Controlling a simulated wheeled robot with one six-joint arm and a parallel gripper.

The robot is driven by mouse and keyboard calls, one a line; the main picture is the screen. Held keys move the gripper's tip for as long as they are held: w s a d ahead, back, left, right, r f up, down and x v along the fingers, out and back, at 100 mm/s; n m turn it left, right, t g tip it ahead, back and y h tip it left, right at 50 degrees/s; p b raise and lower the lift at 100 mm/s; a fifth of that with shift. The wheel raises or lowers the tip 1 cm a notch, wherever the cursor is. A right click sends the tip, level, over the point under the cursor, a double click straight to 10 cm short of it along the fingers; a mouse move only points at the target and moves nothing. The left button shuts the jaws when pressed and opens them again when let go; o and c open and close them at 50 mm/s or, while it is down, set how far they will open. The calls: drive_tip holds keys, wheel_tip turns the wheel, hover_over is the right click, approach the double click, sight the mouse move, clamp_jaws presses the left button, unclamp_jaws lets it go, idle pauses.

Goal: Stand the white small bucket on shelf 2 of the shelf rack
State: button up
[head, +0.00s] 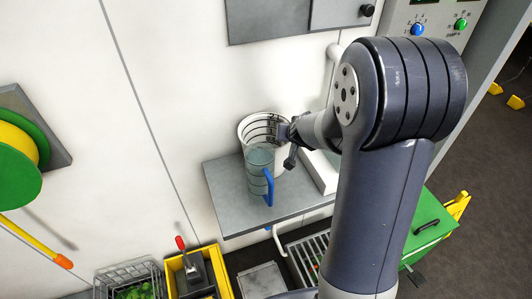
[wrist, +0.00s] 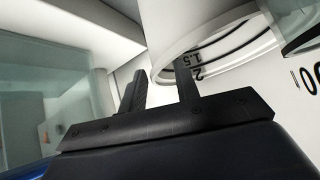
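A white small bucket (head: 258,128) with black scale marks stands on a grey shelf board (head: 225,200) by the wall, partly hidden by a clear jug. My gripper (head: 288,146) is at the bucket's right side, beside its rim. In the wrist view the bucket's rim and inside marks (wrist: 205,45) fill the top middle. My gripper's two fingers (wrist: 160,85) are apart, and the bucket's rim edge shows between and behind them. I cannot tell whether they touch it. Which board is shelf 2 of the shelf rack cannot be told.
The clear jug (head: 258,165) with a blue handle stands directly in front of the bucket. Below are a wire basket (head: 128,275), a yellow crate (head: 172,280) and a green box (head: 430,230). A hose reel (head: 20,160) hangs on the left wall. A control panel is at top right.

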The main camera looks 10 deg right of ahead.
drive_tip(key=x, duration=0.3)
drive_tip(key=shift+w+f+b, duration=0.1)
drive_tip(key=shift+f+b, duration=0.1)
drive_tip(key=shift+b, duration=0.15)
clamp_jaws()
